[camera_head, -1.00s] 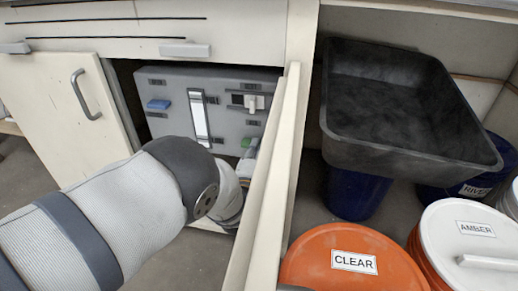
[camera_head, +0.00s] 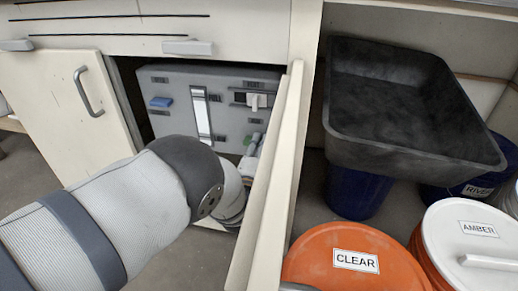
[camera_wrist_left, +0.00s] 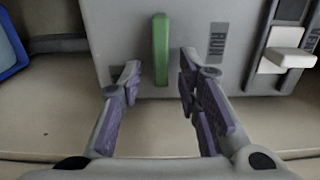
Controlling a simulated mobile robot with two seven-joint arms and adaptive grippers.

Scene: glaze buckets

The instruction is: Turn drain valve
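A green lever (camera_wrist_left: 160,50), likely the drain valve handle, stands upright on the front of a grey box (camera_head: 180,78) inside the open cabinet. A label reading RUN is to its right in the left wrist view. My left gripper (camera_wrist_left: 159,84) is open. Its two fingers stand apart on either side of the lever's lower end, with gaps on both sides; whether the lever is within finger depth is unclear. In the head view my left gripper (camera_head: 252,152) is at the box's lower right, partly hidden by my wrist. My right gripper is not in view.
The box also carries a white switch (camera_head: 257,101), a white vertical strip (camera_head: 201,115) and a blue part (camera_head: 161,102). A cabinet door edge (camera_head: 268,180) stands close right of my wrist. A black tub (camera_head: 400,110), an orange CLEAR bucket (camera_head: 330,240) and a white-lidded AMBER bucket (camera_head: 470,215) are right.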

